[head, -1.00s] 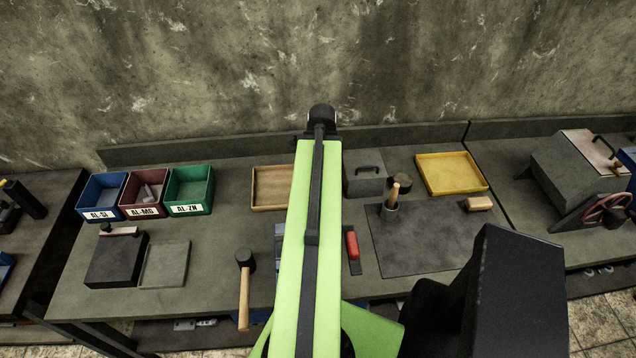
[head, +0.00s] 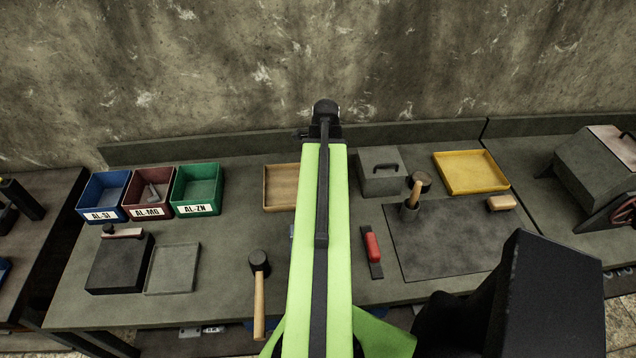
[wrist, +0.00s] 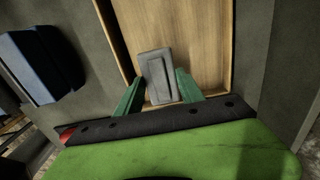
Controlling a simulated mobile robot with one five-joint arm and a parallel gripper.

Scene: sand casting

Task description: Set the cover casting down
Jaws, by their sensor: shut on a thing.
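The cover casting (wrist: 157,74) is a small grey rectangular plate with a raised panel on its face, seen in the wrist view. My gripper (wrist: 157,94) is shut on it, with one green finger at each side of its lower part. It appears over the wooden tray (wrist: 205,35), within its side walls in the picture. I cannot tell whether the casting touches the tray floor. In the head view the wooden tray (head: 281,208) shows only its left part, as my arm covers the rest. The gripper and casting are hidden there.
Left of the tray stand a green bin (head: 196,190), a red bin (head: 147,212) and a blue bin (head: 104,214). A grey lidded box (head: 382,183) and a yellow tray (head: 470,187) are on the right. A mallet (head: 259,290) lies in front of the tray.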

